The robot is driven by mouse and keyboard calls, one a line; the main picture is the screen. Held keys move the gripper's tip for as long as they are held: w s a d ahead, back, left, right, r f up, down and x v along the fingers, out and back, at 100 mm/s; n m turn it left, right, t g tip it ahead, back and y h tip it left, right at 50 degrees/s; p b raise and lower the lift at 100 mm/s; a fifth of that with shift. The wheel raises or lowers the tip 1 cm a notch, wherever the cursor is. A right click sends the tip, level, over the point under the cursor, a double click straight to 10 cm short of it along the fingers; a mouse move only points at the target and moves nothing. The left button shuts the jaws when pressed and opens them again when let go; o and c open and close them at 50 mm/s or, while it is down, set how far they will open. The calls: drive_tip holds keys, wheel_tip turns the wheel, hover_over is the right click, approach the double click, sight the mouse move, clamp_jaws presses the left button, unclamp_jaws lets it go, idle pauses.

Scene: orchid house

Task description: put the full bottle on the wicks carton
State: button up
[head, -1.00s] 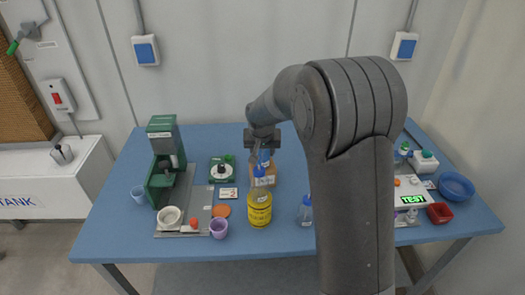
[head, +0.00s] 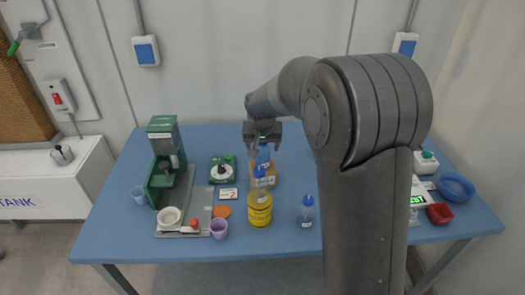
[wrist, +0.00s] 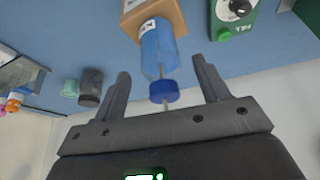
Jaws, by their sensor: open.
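The full bottle (head: 263,156), with blue liquid and a blue cap, stands upright on the brown wicks carton (head: 270,176) near the middle of the table. In the wrist view the bottle (wrist: 158,48) shows with its base on the carton (wrist: 170,12) and its cap towards me. My gripper (head: 262,139) is over the bottle's top. In the wrist view its fingers (wrist: 160,68) are spread on either side of the bottle, with a visible gap on both sides. Part of the carton is hidden behind another blue-capped bottle.
A yellow-labelled container (head: 259,213) and a blue-capped bottle (head: 260,180) stand in front of the carton. A small clear bottle (head: 306,213) is to the right. A green machine (head: 163,160) stands left. My arm hides part of the table's right side.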

drive_tip(key=v, duration=0.8)
drive_tip(key=s+d+r, duration=0.3)
drive_tip(key=s+d, duration=0.1)
drive_tip(key=s, duration=0.4)
drive_tip(key=s+d+r, duration=0.3)
drive_tip(key=s, duration=0.5)
drive_tip(key=s+d+f+t, duration=0.1)
drive_tip(key=s+d+f, duration=0.1)
drive_tip(key=s, duration=1.4)
drive_tip(key=shift+d+n, duration=0.4)
drive_tip(key=shift+d, duration=0.35)
drive_tip(key=shift+o, duration=0.5)
drive_tip(key=shift+s, duration=0.1)
